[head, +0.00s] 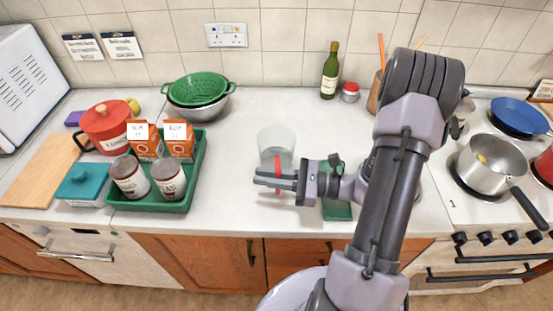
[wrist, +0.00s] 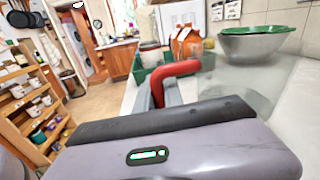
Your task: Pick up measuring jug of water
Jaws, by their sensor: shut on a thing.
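The measuring jug of water (head: 276,143) is clear and greyish with a red handle, and stands upright in the middle of the counter. My gripper (head: 276,180) reaches in from the right and is shut on the jug's red handle. In the wrist view the red handle (wrist: 178,70) rises between the fingers, and the clear jug body (wrist: 245,82) is just to its right. The fingers hide part of the jug's lower front. I cannot tell whether its base touches the counter, nor clearly see the water level.
A green tray (head: 197,172) with tins and orange cartons stands to the left. A green colander in a metal bowl (head: 212,110) is behind left. A green bottle (head: 330,72) and small jar (head: 350,92) are at the back. The hob with a saucepan (head: 484,170) is right.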

